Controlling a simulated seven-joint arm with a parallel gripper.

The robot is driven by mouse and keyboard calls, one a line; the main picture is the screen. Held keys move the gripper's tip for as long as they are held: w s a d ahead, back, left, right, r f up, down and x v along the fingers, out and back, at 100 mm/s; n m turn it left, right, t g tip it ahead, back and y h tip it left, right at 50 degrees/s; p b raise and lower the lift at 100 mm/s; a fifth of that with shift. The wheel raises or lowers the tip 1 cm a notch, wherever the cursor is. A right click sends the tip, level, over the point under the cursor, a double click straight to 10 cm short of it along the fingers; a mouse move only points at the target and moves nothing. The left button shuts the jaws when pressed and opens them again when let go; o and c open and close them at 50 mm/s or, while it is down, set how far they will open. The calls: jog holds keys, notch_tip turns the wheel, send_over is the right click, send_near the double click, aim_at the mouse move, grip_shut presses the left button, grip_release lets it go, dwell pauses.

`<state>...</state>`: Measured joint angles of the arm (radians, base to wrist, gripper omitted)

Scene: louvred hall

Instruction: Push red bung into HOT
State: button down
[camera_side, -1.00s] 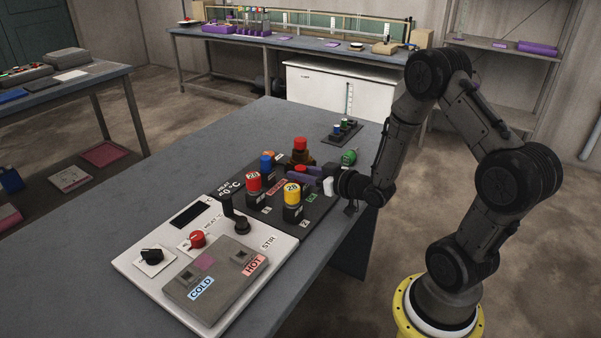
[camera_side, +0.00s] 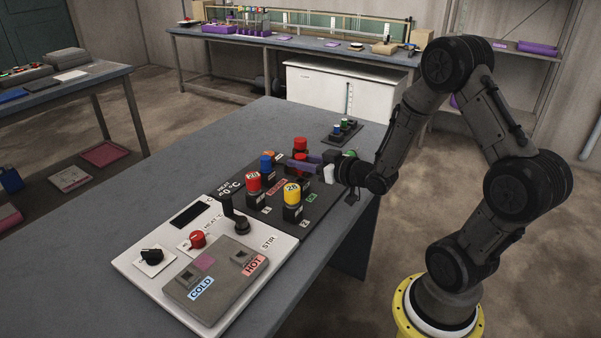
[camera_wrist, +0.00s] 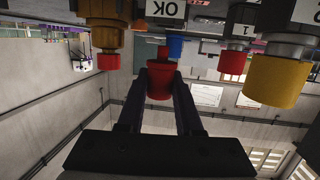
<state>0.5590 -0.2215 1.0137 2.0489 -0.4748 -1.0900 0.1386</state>
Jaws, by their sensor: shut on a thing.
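The red bung (camera_wrist: 160,82) is between my gripper's fingers (camera_wrist: 161,84) in the wrist view, shut on it. The view is upside down; the bung's narrow end points at the bench. In the side view my gripper (camera_side: 303,161) holds the bung above the dark mat, in front of the amber bottle. The grey block (camera_side: 212,283) carries a blue COLD label (camera_side: 201,288) and a pink HOT label (camera_side: 254,266). A small square recess (camera_side: 239,257) lies beside the HOT label. My gripper is well behind and right of the block.
The amber bottle (camera_wrist: 106,36) has a red top. Red-capped (camera_side: 253,183), yellow-capped (camera_side: 292,194) and blue-capped (camera_side: 267,163) bottles stand nearby. The bench's left side (camera_side: 160,190) is clear.

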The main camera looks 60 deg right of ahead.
aim_at(301, 157)
jog(key=shift+r, duration=3)
jog(key=shift+a+r, duration=0.15)
jog(key=shift+a, duration=0.05)
jog(key=s+a+f+n+g+y, duration=0.1)
jog(key=s+a+n+g+y, duration=0.15)
jog(key=a+n+y, duration=0.75)
jog(key=s+a+n+g+y, duration=0.1)
jog(key=a+n+g+y, duration=0.2)
jog(key=a, duration=1.4)
jog(key=shift+m+y, duration=0.6)
jog(key=shift+d+f, duration=0.1)
jog(key=shift+f, duration=3.3)
jog(key=shift+f, duration=0.3)
jog(key=shift+f, duration=0.45)
